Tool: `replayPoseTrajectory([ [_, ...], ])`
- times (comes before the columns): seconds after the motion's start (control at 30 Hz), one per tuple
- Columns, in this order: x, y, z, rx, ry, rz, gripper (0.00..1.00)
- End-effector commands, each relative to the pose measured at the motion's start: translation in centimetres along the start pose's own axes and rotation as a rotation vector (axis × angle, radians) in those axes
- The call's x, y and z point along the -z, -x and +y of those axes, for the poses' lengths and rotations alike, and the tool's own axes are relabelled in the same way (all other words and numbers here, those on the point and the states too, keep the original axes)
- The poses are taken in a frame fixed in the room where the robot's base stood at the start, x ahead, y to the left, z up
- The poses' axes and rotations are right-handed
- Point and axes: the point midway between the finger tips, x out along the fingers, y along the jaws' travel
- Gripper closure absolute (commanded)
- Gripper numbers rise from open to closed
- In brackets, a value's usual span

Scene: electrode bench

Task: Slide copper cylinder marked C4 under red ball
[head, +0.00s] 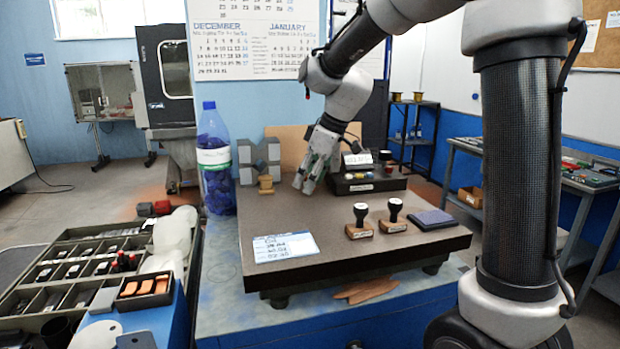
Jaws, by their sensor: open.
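My gripper (305,184) is open and points down, low over the back of the dark surface plate (330,222). Just left of it, a small brass-coloured piece (265,184) stands in front of a grey notched block (259,158). I cannot read any C4 mark on it or tell whether it is the copper cylinder. Right of my gripper is a black device (366,183) with a small display (357,158) and a dark reddish part (385,155). I cannot make out a red ball for certain; my gripper and arm hide part of this area.
Two wooden-based stamps (359,230) (393,225) and a dark blue pad (432,219) lie on the plate's right half. A printed card (284,247) lies front left. A blue bottle (215,165) stands left of the plate. The plate's middle is clear.

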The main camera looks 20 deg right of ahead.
Motion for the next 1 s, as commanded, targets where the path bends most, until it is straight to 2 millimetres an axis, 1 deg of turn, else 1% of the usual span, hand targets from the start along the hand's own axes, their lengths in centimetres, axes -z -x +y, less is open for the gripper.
replayPoseTrajectory([
  [0.17,0.1,1.6,0.3,-0.008,-0.001,0.005,0.49],
  [0.27,0.1,3.5,0.2,-0.008,-0.001,0.005,0.49],
  [0.4,0.1,6.7,0.2,-0.010,0.000,0.005,0.49],
  [0.6,0.1,10.3,0.1,-0.007,0.001,0.003,0.49],
  [0.7,0.1,11.4,0.1,-0.006,0.000,0.002,0.49],
  [0.8,0.0,12.0,0.1,-0.006,0.000,0.001,0.49],
  [1.0,0.0,12.1,0.1,-0.005,0.000,0.001,0.49],
])
